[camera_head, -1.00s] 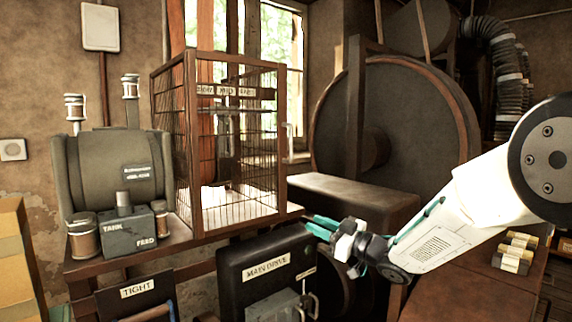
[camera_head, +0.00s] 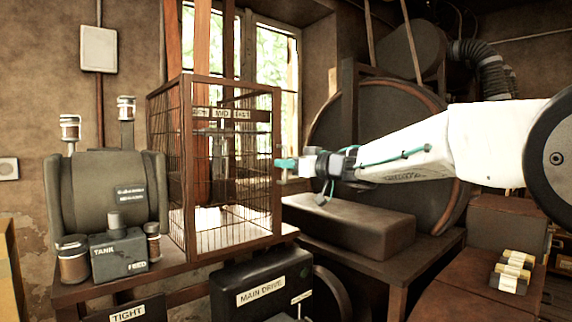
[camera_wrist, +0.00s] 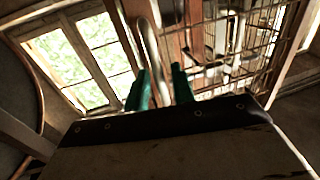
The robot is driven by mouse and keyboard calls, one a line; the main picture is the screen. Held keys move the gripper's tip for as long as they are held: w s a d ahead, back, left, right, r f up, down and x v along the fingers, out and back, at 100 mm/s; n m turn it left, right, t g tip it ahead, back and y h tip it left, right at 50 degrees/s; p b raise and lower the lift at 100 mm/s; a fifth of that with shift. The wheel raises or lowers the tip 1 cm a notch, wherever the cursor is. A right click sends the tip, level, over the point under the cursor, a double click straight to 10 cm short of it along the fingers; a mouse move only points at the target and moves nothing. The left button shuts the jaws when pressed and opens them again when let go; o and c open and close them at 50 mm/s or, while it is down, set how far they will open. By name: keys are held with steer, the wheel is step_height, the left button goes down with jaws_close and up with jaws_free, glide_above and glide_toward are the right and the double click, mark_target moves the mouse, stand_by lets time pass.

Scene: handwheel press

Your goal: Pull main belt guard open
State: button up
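The belt guard (camera_head: 187,150) is a brown-framed wire-mesh cage on the table, and its mesh also fills the upper right of the wrist view (camera_wrist: 290,50). It looks closed. A pale curved metal handle (camera_wrist: 148,45) stands in front of the mesh in the wrist view. My gripper (camera_head: 287,163) is at the cage's right front edge, about mid-height. In the wrist view its teal fingers (camera_wrist: 160,88) are apart, with the handle's lower part between them. I cannot tell whether they touch it.
A tank labelled TANK FEED (camera_head: 118,252) stands left of the cage. The MAIN DRIVE box (camera_head: 262,280) sits below my gripper. A large wheel (camera_head: 330,120) and a long dark block (camera_head: 350,225) are to the right.

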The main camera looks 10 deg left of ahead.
steer(key=shift+w+a, duration=0.2)
steer(key=shift+a, duration=0.25)
jaws_close()
steer(key=shift+d, duration=0.1)
